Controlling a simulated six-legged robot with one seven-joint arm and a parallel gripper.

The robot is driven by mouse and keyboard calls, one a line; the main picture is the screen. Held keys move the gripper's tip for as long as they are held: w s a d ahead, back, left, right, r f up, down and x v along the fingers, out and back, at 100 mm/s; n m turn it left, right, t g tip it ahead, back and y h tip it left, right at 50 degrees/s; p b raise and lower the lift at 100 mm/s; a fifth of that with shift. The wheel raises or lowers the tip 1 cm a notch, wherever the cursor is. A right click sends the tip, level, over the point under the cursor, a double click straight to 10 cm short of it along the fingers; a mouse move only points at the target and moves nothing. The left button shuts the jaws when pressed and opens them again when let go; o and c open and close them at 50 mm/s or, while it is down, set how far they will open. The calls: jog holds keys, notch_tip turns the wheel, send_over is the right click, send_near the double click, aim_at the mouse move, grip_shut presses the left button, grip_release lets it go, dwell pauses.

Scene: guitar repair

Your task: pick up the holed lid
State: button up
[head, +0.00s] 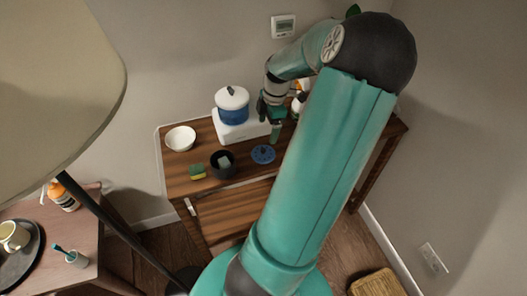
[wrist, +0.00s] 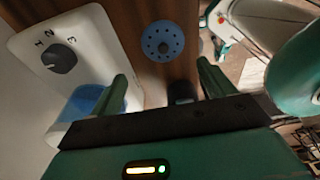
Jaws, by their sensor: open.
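The holed lid (head: 263,154) is a flat blue disc with a dark knob, lying on the wooden cabinet top near its front edge. In the wrist view the lid (wrist: 163,41) shows a ring of small holes and lies beyond the fingertips. My gripper (head: 275,132) is above the cabinet, just behind and slightly right of the lid in the head view. In the wrist view my gripper (wrist: 162,76) has its two green fingers spread wide, with nothing held between them. The lid is apart from both fingers.
A white hot plate (head: 243,130) carrying a blue pot (head: 232,112) stands left of my gripper; its dial (wrist: 60,59) faces the wrist camera. A black pot (head: 222,168), a sponge (head: 197,172) and a white bowl (head: 180,139) lie to the left. A lampshade (head: 50,75) hangs at far left.

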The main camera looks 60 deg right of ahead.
send_over(264, 150)
jog(key=d, duration=0.1)
notch_tip(264, 150, down, 4)
jog(key=shift+s+d+f, duration=0.15)
jog(key=shift+f, duration=0.35)
jog(key=f, duration=0.2)
jog(key=a+f, duration=0.1)
jog(key=f, duration=0.2)
jog(key=shift+w, duration=0.2)
jog(key=shift+c, duration=0.4)
jog(key=c, duration=1.2)
jog(key=shift+s, duration=0.1)
